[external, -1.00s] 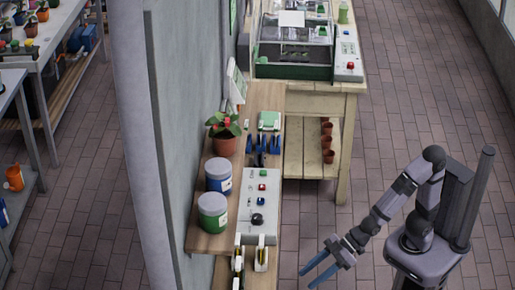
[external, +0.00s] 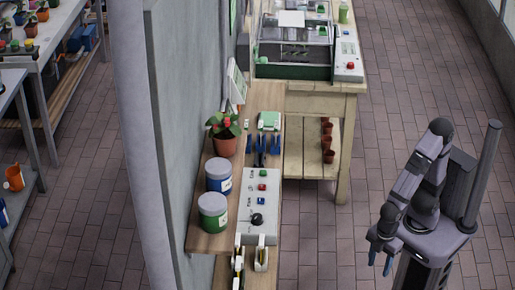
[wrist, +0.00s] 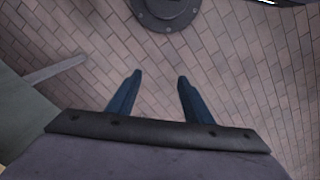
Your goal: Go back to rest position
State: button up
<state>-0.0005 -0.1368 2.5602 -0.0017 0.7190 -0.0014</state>
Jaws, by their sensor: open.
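My gripper (external: 380,261) hangs close to my own base at the right of the external view, with its blue fingers pointing down. In the wrist view my gripper (wrist: 157,92) shows two blue fingers spread apart with nothing between them. The fingers are above the brick-paved floor (wrist: 225,45) and touch nothing. My arm is folded back over the base.
A narrow wooden bench (external: 265,100) along the wall holds a grey control box (external: 256,200), two lidded jars (external: 213,210) and a potted plant (external: 224,135). A wooden table (external: 345,88) stands behind. Open floor (external: 330,225) lies between bench and arm.

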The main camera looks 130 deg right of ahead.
notch_tip(320, 180, up, 7)
jog(key=p, duration=0.5)
jog(key=shift+r, duration=0.2)
dwell(0.6)
